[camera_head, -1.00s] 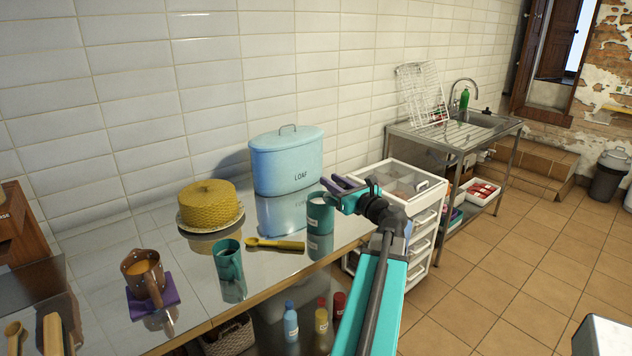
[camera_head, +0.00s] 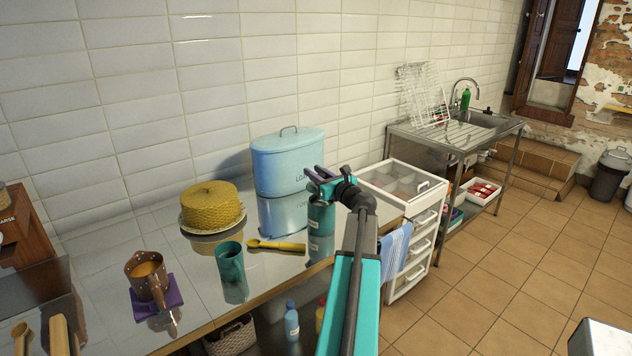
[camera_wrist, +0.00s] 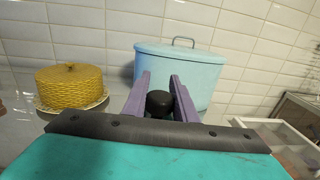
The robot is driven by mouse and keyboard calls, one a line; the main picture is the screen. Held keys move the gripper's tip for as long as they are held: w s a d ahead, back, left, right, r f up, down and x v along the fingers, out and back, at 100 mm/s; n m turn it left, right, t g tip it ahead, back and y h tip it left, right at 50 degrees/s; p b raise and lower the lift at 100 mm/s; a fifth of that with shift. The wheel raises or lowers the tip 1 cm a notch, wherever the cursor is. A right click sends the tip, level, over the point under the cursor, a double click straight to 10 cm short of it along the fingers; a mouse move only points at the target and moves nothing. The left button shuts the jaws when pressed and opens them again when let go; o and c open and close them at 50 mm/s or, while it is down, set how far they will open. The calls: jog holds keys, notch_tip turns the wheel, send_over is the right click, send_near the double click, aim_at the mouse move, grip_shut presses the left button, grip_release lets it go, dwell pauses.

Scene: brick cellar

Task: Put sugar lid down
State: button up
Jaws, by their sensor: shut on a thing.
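My gripper (camera_head: 315,173) is at the front right of the counter, over the top of the teal sugar canister (camera_head: 321,218). Its purple fingers point toward the blue loaf bin. In the wrist view a round black knob (camera_wrist: 159,103) sits between the two fingers, and the gripper is shut on it. The rest of the lid is hidden behind the gripper body. My gripper hides the canister's top, so I cannot tell whether the lid touches its rim.
The blue loaf bin (camera_head: 288,163) stands behind, with a yellow cake cover (camera_head: 210,205) to its left. A white drawer cart (camera_head: 405,187) is right.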

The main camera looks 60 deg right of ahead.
dwell(0.3)
jog(key=shift+f+p, duration=0.4)
jog(key=shift+f, duration=1.35)
jog(key=shift+f+b, duration=0.45)
jog(key=shift+f, duration=0.15)
jog(key=o, duration=1.1)
jog(key=shift+c, duration=0.2)
jog(key=shift+r, duration=0.15)
